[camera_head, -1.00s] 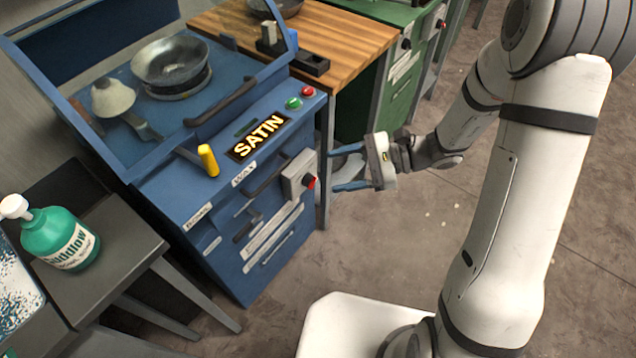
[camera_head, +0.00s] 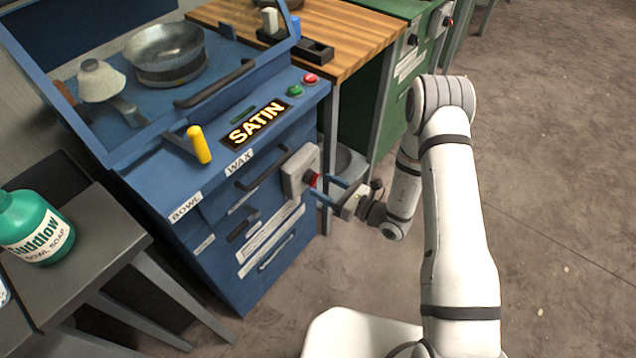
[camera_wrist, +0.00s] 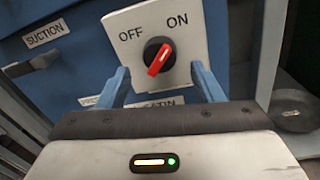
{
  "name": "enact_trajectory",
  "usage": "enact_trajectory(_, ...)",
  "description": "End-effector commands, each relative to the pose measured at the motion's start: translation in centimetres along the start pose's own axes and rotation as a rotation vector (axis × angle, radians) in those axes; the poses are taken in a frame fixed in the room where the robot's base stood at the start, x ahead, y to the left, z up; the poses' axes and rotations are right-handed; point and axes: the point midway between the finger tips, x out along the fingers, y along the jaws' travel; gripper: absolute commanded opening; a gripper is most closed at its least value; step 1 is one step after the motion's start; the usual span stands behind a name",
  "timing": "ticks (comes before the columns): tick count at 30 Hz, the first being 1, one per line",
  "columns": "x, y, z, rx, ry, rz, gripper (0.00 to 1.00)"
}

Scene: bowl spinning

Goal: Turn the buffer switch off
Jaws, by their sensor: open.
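A rotary switch with a red handle and black base (camera_wrist: 159,57) sits on a pale plate (camera_wrist: 122,20) marked OFF on the left and ON on the right. Its handle tilts up and right, towards ON. In the head view the red knob (camera_head: 313,179) is on a grey box (camera_head: 297,172) on the blue machine's front (camera_head: 240,270). My gripper (camera_head: 322,188) is open, with its blue fingers just in front of the knob. In the wrist view the fingers of my gripper (camera_wrist: 160,82) stand left and right of the knob, slightly below it, apart from it.
A lit SATIN sign (camera_head: 255,125), a yellow lever (camera_head: 200,145), green button (camera_head: 295,90) and red button (camera_head: 310,78) are on the machine's top. A handle (camera_wrist: 40,62) under a SUCTION label lies left of the switch. Open floor (camera_head: 560,240) lies right of my arm.

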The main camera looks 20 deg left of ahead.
Motion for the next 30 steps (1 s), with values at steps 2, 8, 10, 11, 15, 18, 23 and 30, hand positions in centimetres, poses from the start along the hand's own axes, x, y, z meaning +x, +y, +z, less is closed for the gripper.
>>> enact_trajectory(2,1.3,0.1,0.0,-0.002,-0.001,0.004,0.60)
enact_trajectory(8,3.1,0.1,0.0,-0.001,-0.001,0.002,0.60)
enact_trajectory(10,3.3,0.1,0.0,-0.001,-0.001,0.002,0.60)
enact_trajectory(11,3.4,0.1,0.0,-0.001,-0.001,0.001,0.60)
enact_trajectory(15,3.4,0.1,0.0,0.000,-0.001,0.001,0.60)
enact_trajectory(18,3.4,0.1,0.0,0.000,0.000,0.002,0.57)
enact_trajectory(23,3.4,0.1,0.0,0.000,0.000,0.002,0.44)
enact_trajectory(30,3.4,0.1,0.0,0.000,0.000,0.003,0.24)
